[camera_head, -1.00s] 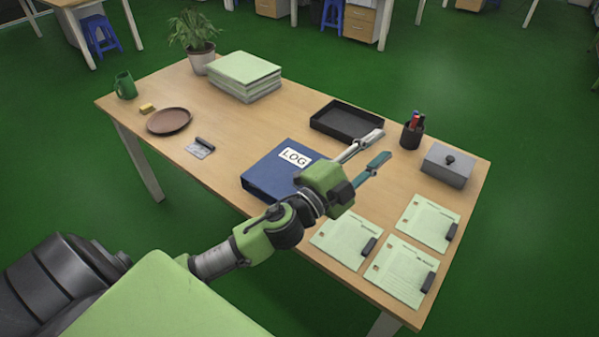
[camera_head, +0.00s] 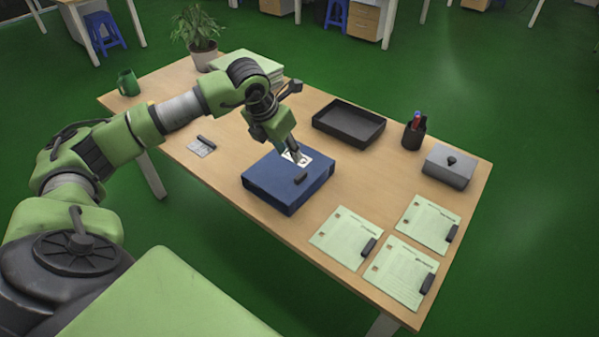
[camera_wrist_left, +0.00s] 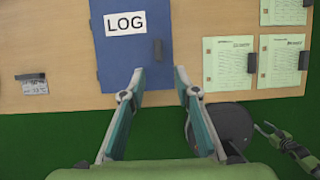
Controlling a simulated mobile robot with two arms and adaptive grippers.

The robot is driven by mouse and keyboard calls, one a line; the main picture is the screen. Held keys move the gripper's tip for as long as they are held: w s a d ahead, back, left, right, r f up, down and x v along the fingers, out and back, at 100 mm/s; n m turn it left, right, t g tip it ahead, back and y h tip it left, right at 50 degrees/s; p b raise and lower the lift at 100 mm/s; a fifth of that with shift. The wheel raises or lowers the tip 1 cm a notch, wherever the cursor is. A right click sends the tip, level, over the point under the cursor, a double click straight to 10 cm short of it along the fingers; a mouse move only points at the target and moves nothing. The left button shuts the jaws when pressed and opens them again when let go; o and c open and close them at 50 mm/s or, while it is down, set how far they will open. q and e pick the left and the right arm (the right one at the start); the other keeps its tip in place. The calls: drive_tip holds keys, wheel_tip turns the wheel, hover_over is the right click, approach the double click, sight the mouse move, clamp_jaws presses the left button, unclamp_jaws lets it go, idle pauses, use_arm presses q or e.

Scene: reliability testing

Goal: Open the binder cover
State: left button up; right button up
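The blue binder (camera_head: 277,188) lies flat on the table with its cover shut. Its white LOG label (camera_wrist_left: 125,22) shows in the left wrist view; in the head view my fingers partly cover it. A small dark handle (camera_head: 300,178) sits on the cover; it also shows in the left wrist view (camera_wrist_left: 158,50). My left gripper (camera_head: 295,158) points down over the binder, open and empty (camera_wrist_left: 158,72). I cannot tell whether it touches the cover. A green and grey part low right in the left wrist view may be my right gripper (camera_wrist_left: 268,130); its fingers are unclear.
Clipboards (camera_head: 345,236) lie right of the binder. A black tray (camera_head: 348,125), pen cup (camera_head: 414,132) and grey lidded box (camera_head: 448,166) stand behind and right. Paper stack (camera_head: 270,68), plant (camera_head: 199,35) and green mug (camera_head: 128,82) stand toward the back left.

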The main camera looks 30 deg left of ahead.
sight(301, 175)
use_arm(q)
drive_tip(key=p+x, duration=0.1)
drive_tip(key=x, duration=0.6)
drive_tip(key=p+x, duration=0.1)
drive_tip(key=x, duration=0.5)
drive_tip(key=shift+a+f+p, duration=0.15)
drive_tip(key=shift+f+p, duration=0.2)
drive_tip(key=shift+f, duration=0.05)
drive_tip(key=shift+c, duration=0.3)
clamp_jaws()
